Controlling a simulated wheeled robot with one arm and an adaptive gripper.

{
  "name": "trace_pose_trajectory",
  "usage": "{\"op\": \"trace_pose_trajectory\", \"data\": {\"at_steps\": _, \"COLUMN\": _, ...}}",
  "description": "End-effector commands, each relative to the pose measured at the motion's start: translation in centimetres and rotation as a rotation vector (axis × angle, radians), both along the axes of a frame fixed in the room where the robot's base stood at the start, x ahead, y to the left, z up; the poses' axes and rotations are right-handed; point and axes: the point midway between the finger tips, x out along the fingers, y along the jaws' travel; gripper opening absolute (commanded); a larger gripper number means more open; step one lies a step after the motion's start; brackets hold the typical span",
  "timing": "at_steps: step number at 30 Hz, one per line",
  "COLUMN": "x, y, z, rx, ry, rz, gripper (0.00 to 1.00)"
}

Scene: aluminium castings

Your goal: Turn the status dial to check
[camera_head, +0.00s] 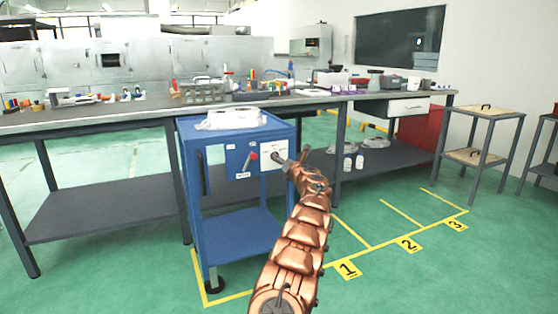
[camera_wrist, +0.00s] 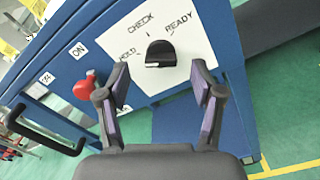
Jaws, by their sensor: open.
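The status dial (camera_wrist: 160,53) is a black knob on a white plate (camera_wrist: 187,85) marked HOLD, CHECK and READY, on the blue cart's front panel. A pale mark shows on the knob's lower edge; I cannot tell for sure which word the dial points to. My gripper (camera_wrist: 160,84) is open and empty, its two fingers spread either side of the knob in the wrist view, apart from it. In the head view my gripper (camera_head: 297,162) is in front of the white plate (camera_head: 272,152) and hides part of it, and the dial is hard to make out.
A red-knobbed lever (camera_wrist: 88,86) sits left of the plate, below an ON label (camera_wrist: 78,50). A black handle (camera_wrist: 45,128) juts out further left. The blue cart (camera_head: 237,181) carries a pale casting (camera_head: 230,118) on top. A long workbench (camera_head: 85,116) stands behind.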

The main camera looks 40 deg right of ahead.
Motion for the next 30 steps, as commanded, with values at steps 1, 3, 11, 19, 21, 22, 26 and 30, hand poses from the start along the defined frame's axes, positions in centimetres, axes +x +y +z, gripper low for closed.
{"op": "trace_pose_trajectory", "data": {"at_steps": 1, "x": 0.3, "y": -0.1, "z": -0.3, "rx": 0.0, "ry": 0.003, "rz": 0.001, "gripper": 0.67}}
{"op": "trace_pose_trajectory", "data": {"at_steps": 3, "x": 0.7, "y": -0.4, "z": -0.3, "rx": 0.0, "ry": 0.004, "rz": 0.0, "gripper": 0.67}}
{"op": "trace_pose_trajectory", "data": {"at_steps": 11, "x": 1.9, "y": -0.9, "z": -0.1, "rx": -0.001, "ry": 0.005, "rz": -0.003, "gripper": 0.67}}
{"op": "trace_pose_trajectory", "data": {"at_steps": 19, "x": 2.8, "y": -1.0, "z": -0.2, "rx": 0.001, "ry": 0.003, "rz": -0.001, "gripper": 0.67}}
{"op": "trace_pose_trajectory", "data": {"at_steps": 21, "x": 2.9, "y": -1.0, "z": -0.2, "rx": 0.002, "ry": 0.002, "rz": -0.001, "gripper": 0.67}}
{"op": "trace_pose_trajectory", "data": {"at_steps": 22, "x": 2.9, "y": -1.0, "z": -0.3, "rx": 0.002, "ry": 0.002, "rz": 0.0, "gripper": 0.67}}
{"op": "trace_pose_trajectory", "data": {"at_steps": 26, "x": 3.0, "y": -1.0, "z": -0.2, "rx": 0.003, "ry": 0.001, "rz": 0.0, "gripper": 0.67}}
{"op": "trace_pose_trajectory", "data": {"at_steps": 30, "x": 3.0, "y": -1.0, "z": -0.2, "rx": 0.003, "ry": 0.001, "rz": 0.0, "gripper": 0.67}}
